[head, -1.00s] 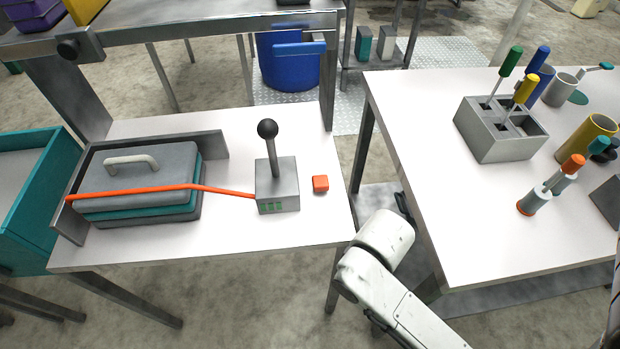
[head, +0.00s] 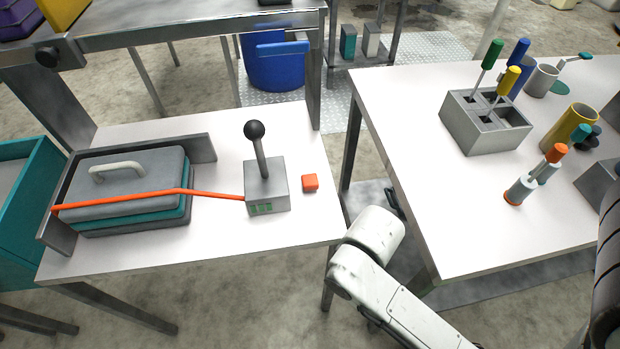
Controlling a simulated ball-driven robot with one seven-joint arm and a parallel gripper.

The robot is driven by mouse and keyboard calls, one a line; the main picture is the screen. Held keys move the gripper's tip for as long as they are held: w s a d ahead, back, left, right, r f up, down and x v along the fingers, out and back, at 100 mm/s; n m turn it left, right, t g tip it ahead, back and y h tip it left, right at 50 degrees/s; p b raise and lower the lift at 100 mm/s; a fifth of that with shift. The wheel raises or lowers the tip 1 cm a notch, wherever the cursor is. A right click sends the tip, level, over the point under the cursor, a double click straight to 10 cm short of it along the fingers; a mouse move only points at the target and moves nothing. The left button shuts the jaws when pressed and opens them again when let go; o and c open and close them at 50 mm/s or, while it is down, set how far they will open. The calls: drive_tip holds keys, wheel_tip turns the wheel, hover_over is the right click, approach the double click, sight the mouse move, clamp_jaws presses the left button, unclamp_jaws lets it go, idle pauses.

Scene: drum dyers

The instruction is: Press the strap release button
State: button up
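A small orange-red block (head: 310,183), which looks like the button, sits on the left white table (head: 290,232). It is just right of a grey box (head: 268,186) with a black-knobbed lever (head: 256,146) and green marks on its front. An orange strap (head: 140,198) runs from this box across a stack of grey and teal slabs (head: 130,178) with a pale handle. The strap lies over the stack. My gripper is not in view; only white links of my arm show at the lower middle, right of this table.
A second white table (head: 420,180) on the right holds a grey tool block (head: 484,122), a yellow cup (head: 569,126) and an orange-topped tool holder (head: 519,190). A gap separates the tables. A teal bin (head: 20,225) stands at the left and a metal frame (head: 170,33) spans the back.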

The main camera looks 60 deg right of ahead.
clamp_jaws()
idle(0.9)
